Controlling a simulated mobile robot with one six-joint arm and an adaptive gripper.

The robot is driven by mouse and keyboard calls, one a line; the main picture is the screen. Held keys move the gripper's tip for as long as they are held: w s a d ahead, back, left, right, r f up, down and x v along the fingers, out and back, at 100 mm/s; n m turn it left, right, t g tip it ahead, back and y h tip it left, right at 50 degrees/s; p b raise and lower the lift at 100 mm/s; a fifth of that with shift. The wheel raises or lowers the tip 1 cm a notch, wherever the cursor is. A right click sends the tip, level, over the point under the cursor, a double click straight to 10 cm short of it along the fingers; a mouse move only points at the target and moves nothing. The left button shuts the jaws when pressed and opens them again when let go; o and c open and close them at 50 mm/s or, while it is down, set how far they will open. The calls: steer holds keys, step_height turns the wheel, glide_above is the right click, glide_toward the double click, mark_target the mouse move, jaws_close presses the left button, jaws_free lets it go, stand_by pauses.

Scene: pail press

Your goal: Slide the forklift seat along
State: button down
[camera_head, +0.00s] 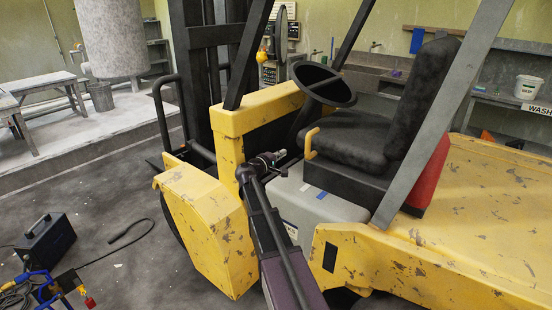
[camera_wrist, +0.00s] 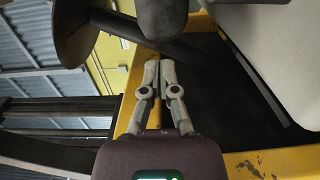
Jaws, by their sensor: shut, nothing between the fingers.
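The forklift seat (camera_head: 355,145) is black and worn, with an upright backrest (camera_head: 422,95). It sits on a dark base above a light grey box, inside the yellow forklift. A yellow-ended lever (camera_head: 311,146) stands at the front edge of the seat cushion. My gripper (camera_head: 281,154) is at the open side of the cab, left of the seat and lever and apart from them in the head view. In the wrist view my gripper (camera_wrist: 160,64) has its fingertips together with nothing between them. I cannot clearly make out the seat in the wrist view.
The steering wheel (camera_head: 323,84) is above and behind my gripper. A yellow cowl (camera_head: 262,108) and slanted dark posts (camera_head: 430,135) frame the cab. The grey box (camera_head: 322,204) is below the seat. A black case (camera_head: 47,240) and cables lie on the floor at left.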

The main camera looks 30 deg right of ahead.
steer(key=x, duration=0.4)
steer(key=shift+d, duration=0.15)
steer(key=shift+s+d, duration=0.4)
steer(key=shift+s, duration=0.2)
steer(key=shift+s+d, duration=0.4)
steer(key=shift+s, duration=0.2)
steer(key=shift+s+d, duration=0.35)
steer(key=shift+s, duration=0.1)
steer(key=s+d, duration=0.1)
steer(key=s, duration=0.1)
steer(key=s+d, duration=0.1)
steer(key=s, duration=0.2)
steer(key=s+d, duration=0.1)
steer(key=s, duration=0.1)
steer(key=shift+s+d, duration=0.1)
steer(key=shift+s, duration=0.3)
steer(key=shift+w, duration=0.2)
